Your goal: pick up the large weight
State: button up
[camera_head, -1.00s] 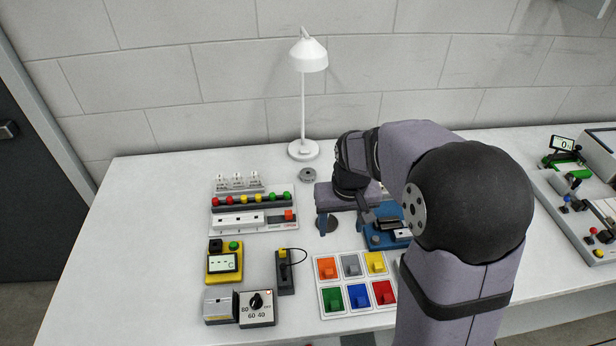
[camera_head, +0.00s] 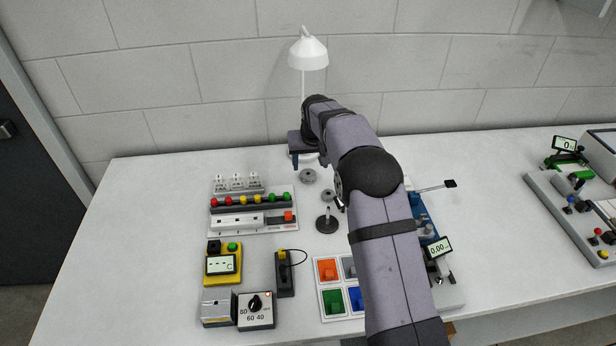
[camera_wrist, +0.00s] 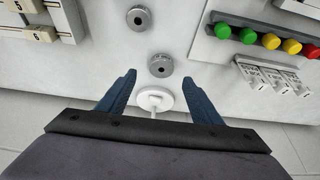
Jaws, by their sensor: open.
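The large weight (camera_head: 308,176), a grey metal disc with a centre hole, lies flat on the table just in front of the lamp. In the wrist view the large weight (camera_wrist: 160,66) appears between the lines of the two fingers, a little above their tips. A smaller grey disc (camera_head: 326,196) lies nearer the front, and it also shows in the wrist view (camera_wrist: 139,18). My gripper (camera_wrist: 158,79) is open and empty, its blue fingers wide apart. In the head view my gripper (camera_head: 306,160) is behind the large weight, by the lamp; its height is hard to judge.
The white lamp (camera_head: 307,54) stands right behind my gripper, and its base (camera_wrist: 154,99) shows between the fingers. A rack with coloured knobs (camera_head: 252,202) is to the left. A dark round stand with a post (camera_head: 327,222) is in front. My arm partly hides the blue device at right.

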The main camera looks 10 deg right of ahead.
aim_at(308, 176)
jog(key=shift+a+p+x, duration=0.2)
jog(key=shift+p+x, duration=1.45)
jog(key=shift+x, duration=2)
jog(key=shift+r, duration=0.1)
jog(key=c, duration=1.2)
jog(key=shift+w, duration=0.1)
jog(key=shift+c, duration=0.6)
jog(key=shift+r, duration=0.15)
